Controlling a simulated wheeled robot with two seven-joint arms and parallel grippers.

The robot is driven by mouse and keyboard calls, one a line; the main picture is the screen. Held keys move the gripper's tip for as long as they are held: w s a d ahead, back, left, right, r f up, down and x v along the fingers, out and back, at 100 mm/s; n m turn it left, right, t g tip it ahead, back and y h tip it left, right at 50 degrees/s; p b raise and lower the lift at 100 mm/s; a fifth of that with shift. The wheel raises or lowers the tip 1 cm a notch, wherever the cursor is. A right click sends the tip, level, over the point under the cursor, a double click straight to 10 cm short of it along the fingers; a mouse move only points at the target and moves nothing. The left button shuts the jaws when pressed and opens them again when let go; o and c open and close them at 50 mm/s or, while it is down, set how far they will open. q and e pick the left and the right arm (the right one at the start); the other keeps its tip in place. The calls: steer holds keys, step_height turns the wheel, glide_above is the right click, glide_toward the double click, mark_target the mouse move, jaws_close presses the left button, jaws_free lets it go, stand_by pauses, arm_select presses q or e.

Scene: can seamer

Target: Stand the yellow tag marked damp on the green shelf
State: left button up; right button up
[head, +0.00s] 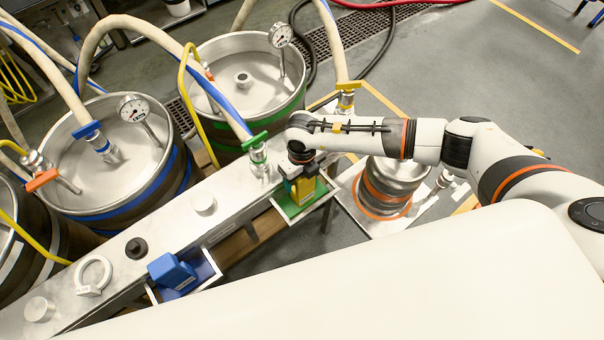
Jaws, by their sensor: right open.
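The yellow tag (304,191) is a small block standing on the green shelf (291,212), which juts from the front of the metal beam. My right gripper (301,174) points down from above at the tag's top, with its jaws open. The gripper partly covers the tag, and I cannot tell whether the fingers touch it. The word on the tag cannot be read from here. My left gripper is out of view.
A blue tag (172,271) sits on a blue shelf (205,273) further left along the metal beam (228,192). A white ring (93,274) and knobs stand on the beam. Large steel vessels (253,82) with hoses are behind. A smaller orange-banded keg (388,187) stands right.

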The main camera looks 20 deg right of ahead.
steer(key=shift+r, duration=0.4)
step_height(320, 180, up, 12)
steer(key=shift+f, duration=0.2)
